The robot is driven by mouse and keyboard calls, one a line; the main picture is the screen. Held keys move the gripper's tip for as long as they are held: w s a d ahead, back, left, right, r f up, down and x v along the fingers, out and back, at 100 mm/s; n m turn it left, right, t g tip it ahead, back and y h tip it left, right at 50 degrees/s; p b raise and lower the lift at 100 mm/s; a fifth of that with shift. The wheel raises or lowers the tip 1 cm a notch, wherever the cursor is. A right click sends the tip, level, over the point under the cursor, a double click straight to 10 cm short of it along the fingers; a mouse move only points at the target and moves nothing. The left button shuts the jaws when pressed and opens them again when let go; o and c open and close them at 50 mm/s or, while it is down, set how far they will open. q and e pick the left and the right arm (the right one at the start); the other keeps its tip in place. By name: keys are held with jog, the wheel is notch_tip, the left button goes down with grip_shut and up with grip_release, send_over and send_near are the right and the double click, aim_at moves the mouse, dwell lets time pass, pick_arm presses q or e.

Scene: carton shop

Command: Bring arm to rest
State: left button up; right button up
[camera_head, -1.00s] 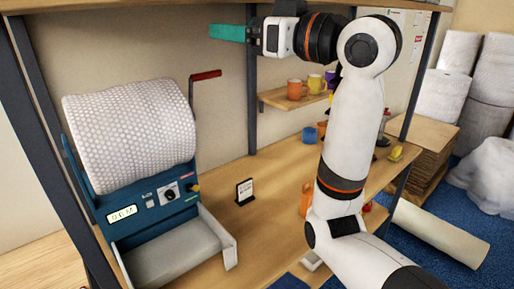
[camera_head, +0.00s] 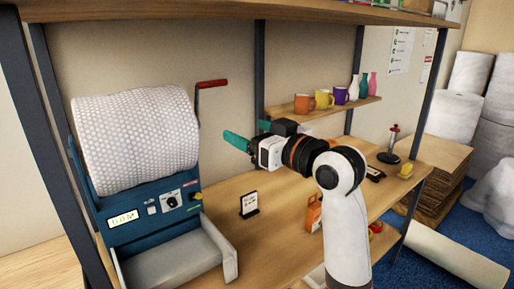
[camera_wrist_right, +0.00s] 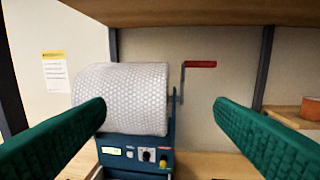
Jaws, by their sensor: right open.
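My right gripper (camera_head: 250,138) has green fingers and is raised above the wooden bench (camera_head: 290,235), to the right of the bubble wrap machine. In the right wrist view its two fingers (camera_wrist_right: 160,120) stand wide apart with nothing between them. The bubble wrap roll (camera_head: 137,140) sits on the blue dispenser (camera_head: 150,215), and both also show beyond the fingers in the right wrist view. My right arm comes up from the lower right and bends at the elbow joint. My left gripper is not in view.
A red-handled crank (camera_head: 212,84) rises beside the roll. Several mugs and vases stand on a small wall shelf (camera_head: 335,112) behind my arm. An orange item (camera_head: 314,214) is close to my forearm. A wooden shelf spans the top.

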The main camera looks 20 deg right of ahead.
jog(key=s+d+f+m+g+h, duration=0.1)
jog(key=s+f+g+h, duration=0.2)
jog(key=f, duration=1.1)
jog(key=s+d+f+m+g+h, duration=0.15)
jog(key=s+f, duration=0.35)
jog(key=f, duration=0.8)
jog(key=s+d+f+g+h, duration=0.15)
jog(key=s+f+g, duration=0.25)
jog(key=s+f, duration=0.65)
jog(key=s+d+f+g+h, duration=0.15)
jog(key=s+f+g, duration=0.25)
jog(key=s+f, duration=0.7)
jog(key=s+f+g+b, duration=0.1)
jog(key=s+f, duration=0.1)
jog(key=f, duration=1.1)
jog(key=s+f+g+b, duration=0.1)
jog(key=s+f, duration=0.2)
jog(key=f, duration=1)
jog(key=s+d+f, duration=0.2)
jog(key=s+f, duration=1.3)
jog(key=shift+s+d+f+g+h+b, duration=0.15)
jog(key=shift+d+f+g+h+b, duration=0.2)
jog(key=shift+b, duration=0.1)
